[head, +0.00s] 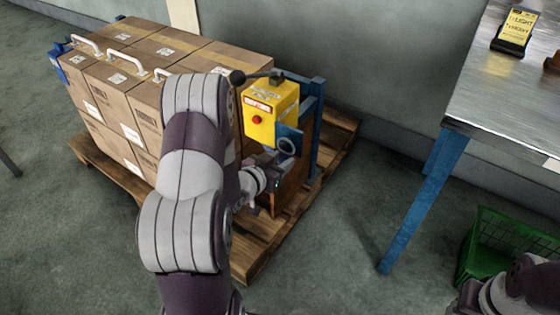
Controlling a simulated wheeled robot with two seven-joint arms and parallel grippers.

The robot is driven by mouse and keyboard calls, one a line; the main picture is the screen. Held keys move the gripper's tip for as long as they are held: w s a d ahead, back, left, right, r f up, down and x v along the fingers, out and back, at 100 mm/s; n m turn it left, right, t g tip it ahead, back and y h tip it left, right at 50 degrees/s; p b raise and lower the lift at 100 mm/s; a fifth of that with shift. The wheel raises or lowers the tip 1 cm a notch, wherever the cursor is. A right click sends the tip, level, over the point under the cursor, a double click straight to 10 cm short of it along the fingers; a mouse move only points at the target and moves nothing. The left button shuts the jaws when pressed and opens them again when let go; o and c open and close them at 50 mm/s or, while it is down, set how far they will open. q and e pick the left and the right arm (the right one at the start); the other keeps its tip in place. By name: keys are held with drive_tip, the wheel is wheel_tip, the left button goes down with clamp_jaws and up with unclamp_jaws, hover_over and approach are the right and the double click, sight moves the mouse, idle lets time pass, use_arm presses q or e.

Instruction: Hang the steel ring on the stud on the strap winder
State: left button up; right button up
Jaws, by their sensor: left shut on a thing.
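The strap winder is a yellow box (268,108) with a red button, a label and a dark crank on top, mounted on a blue frame at the right end of the carton stack. The small grey steel ring (287,147) shows just below the box, in front of a blue plate. My left gripper (275,165) is shut on the ring from below, partly hidden by my wrist. I cannot make out the stud, nor whether the ring is around it or only beside it. My right gripper is out of view; only part of my right arm shows at bottom right.
Strapped cartons (120,80) with white handles stand on a wooden pallet (262,245). A metal table (500,100) with blue legs stands at right, a green crate (505,235) below it. The floor between pallet and table is clear.

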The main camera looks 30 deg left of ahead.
use_arm(q)
drive_tip(key=o, duration=1.1)
drive_tip(key=shift+c, duration=0.2)
drive_tip(key=shift+s, duration=0.1)
